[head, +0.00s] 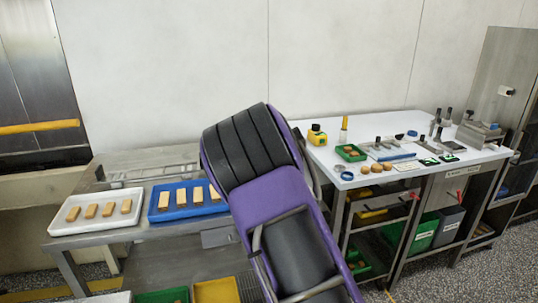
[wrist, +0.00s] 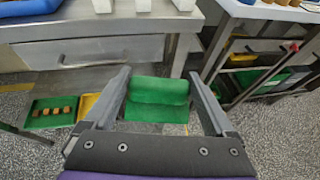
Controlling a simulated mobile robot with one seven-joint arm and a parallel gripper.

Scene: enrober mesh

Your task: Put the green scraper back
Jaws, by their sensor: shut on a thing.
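The green scraper (wrist: 158,92) shows in the wrist view as a broad green piece with a thick rounded upper part and a flatter part below. It lies between the two grey fingers of my gripper (wrist: 159,77), which is shut on it. The held scraper is in front of a steel table with a drawer (wrist: 95,51), below the tabletop level in the picture. In the head view my purple and black arm fills the middle and hides my gripper and the scraper.
On the steel table at left are a white tray (head: 82,223) and a blue tray (head: 186,213), each holding several bars. A white worktable (head: 470,156) at right carries a green crate (head: 350,154) and small tools. Below are a green bin (head: 424,234) and a yellow tray (head: 216,291).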

